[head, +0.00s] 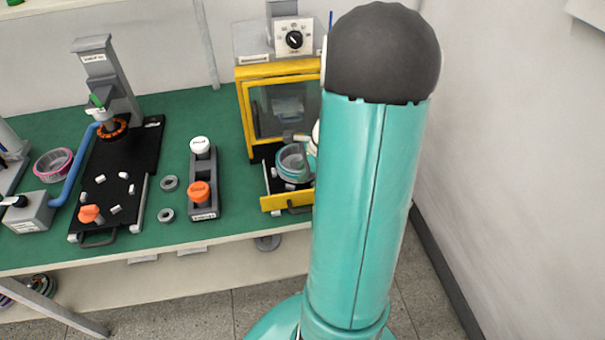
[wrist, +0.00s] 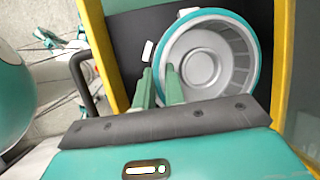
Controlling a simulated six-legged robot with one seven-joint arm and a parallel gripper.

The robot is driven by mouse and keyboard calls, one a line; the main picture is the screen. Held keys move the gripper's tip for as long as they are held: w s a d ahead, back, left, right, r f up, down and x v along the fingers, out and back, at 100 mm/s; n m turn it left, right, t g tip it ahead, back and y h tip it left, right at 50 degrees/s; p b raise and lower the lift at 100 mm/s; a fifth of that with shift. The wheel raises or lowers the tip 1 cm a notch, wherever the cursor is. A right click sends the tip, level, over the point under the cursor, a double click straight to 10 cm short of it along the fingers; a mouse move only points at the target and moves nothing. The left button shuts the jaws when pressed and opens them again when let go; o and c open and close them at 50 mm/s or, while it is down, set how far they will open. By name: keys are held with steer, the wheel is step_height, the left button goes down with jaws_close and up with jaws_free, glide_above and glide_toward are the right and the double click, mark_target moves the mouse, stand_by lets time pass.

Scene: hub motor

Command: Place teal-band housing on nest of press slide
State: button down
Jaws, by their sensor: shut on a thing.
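The teal-band housing (head: 291,162) is a round pale cup with a teal rim. It is over the pulled-out press slide (head: 286,203), below the yellow-framed press (head: 281,72). In the wrist view the housing (wrist: 205,58) shows open side up, over the dark slide plate (wrist: 122,38). My gripper (wrist: 159,72) is shut on the housing's near-left wall, one green finger inside the rim and one outside. The nest is hidden beneath the housing, so I cannot tell whether the housing is fully seated. My arm hides the slide's right side in the head view.
Further left are a black fixture plate (head: 122,178) and a pink-rimmed housing (head: 53,164). A wall is close on the right.

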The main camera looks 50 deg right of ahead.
steer(key=shift+f, duration=0.4)
steer(key=c, duration=1.5)
jaws_free()
steer(key=shift+f, duration=0.1)
steer(key=v, duration=1.2)
steer(key=w+a+r+n+h, duration=0.1)
steer(key=a+r+n, duration=0.35)
steer(key=a, duration=0.35)
steer(key=w+a+r+n, duration=0.2)
steer(key=a+r+n, duration=0.1)
steer(key=a+n, duration=0.35)
steer(key=s+a+r+n, duration=0.1)
steer(key=s+a+n, duration=0.1)
steer(key=a+n, duration=0.2)
steer(key=s+a+r+n+t+h, duration=0.1)
steer(key=s+a+r+n, duration=0.1)
steer(key=a+n, duration=0.3)
steer(key=s+a+r+n, duration=0.1)
steer(key=a+n, duration=0.3)
steer(key=a, duration=0.4)
steer(key=shift+s+r+n+t+h, duration=0.1)
steer(key=shift+s+n+t+h, duration=0.1)
steer(key=shift+s, duration=0.2)
steer(key=shift+s+r+n+t+h, duration=0.1)
steer(key=shift+s+r+t, duration=0.1)
steer(key=shift+s, duration=0.2)
